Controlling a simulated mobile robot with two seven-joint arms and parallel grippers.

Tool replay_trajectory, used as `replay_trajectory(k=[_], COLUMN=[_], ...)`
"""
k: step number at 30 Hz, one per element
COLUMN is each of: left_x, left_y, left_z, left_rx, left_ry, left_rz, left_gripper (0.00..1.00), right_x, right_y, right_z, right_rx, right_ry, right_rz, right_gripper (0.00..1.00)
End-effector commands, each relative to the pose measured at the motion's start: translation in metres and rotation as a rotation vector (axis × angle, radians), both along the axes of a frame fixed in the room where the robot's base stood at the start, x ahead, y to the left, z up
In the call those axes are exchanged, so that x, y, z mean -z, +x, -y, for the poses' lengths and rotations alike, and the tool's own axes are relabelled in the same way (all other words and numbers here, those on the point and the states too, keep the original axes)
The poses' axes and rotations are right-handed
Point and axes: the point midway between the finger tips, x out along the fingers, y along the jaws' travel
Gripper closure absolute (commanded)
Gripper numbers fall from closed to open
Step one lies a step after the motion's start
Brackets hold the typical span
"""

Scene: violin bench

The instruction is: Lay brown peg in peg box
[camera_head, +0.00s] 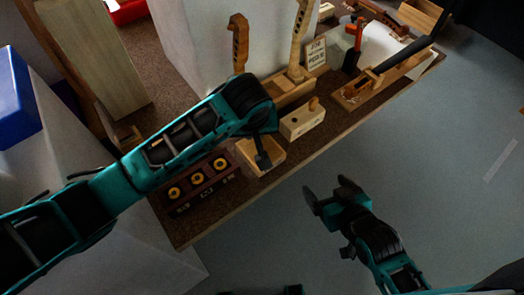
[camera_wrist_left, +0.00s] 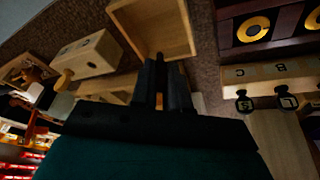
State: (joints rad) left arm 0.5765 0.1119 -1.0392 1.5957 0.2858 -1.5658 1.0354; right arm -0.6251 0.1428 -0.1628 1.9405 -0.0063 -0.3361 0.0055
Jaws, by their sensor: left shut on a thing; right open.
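The peg box, a shallow open box of light wood (camera_head: 276,165), lies near the bench's front edge. In the left wrist view its open inside (camera_wrist_left: 150,22) is just beyond my left fingers. My left gripper (camera_head: 262,158) points down over the box in the head view. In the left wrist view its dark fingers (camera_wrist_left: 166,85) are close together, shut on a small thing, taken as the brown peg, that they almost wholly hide. I cannot tell whether it touches the box. My right gripper (camera_head: 328,192) is open and empty, off the bench in front.
A pale wooden block (camera_head: 302,120) with a peg in it stands right of the box. A dark case with yellow rings (camera_head: 200,182) is left of it. Upright violin necks (camera_head: 300,45) stand behind. The floor (camera_head: 430,150) in front of the bench is clear.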

Motion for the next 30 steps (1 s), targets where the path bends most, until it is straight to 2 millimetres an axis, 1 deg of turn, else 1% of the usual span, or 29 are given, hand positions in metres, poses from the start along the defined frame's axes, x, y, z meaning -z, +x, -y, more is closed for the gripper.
replay_trajectory(k=[30], left_x=[0.016], left_y=[0.000], left_z=[0.000], left_rx=[-0.001], left_ry=[0.000], left_rz=[-0.001], left_gripper=[1.00], right_x=[0.006], right_y=[0.000], right_z=[0.000], right_rx=[0.000], right_ry=[0.000], right_rz=[0.000], right_gripper=[0.12])
